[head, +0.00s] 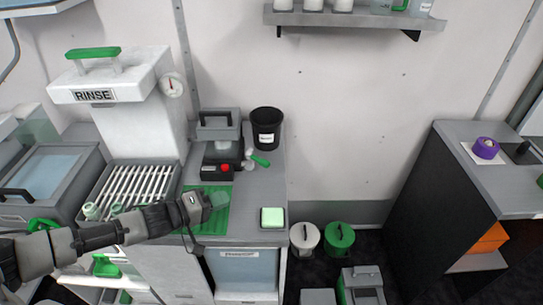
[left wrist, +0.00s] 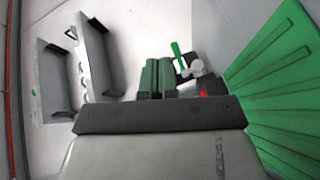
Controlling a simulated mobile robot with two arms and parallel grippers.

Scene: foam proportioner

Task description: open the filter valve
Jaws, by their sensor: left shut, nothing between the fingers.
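The valve (head: 260,159) with a green lever sticks out to the right of the grey machine with a black and red front (head: 219,163) on the counter. In the left wrist view, the green lever (left wrist: 178,52) and its pale body show just past my fingertips. My left gripper (head: 218,199) is shut and empty above the green ribbed mat (head: 213,222), in front and to the left of the valve. Its two green fingers (left wrist: 155,76) lie side by side in the left wrist view. My right gripper is not in view.
A black bin (head: 267,123) stands behind the valve. A green sponge on a white block (head: 272,217) lies at the counter's front right. The RINSE machine (head: 110,85) and a slatted basin (head: 128,190) are on the left. The counter right of the mat is mostly clear.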

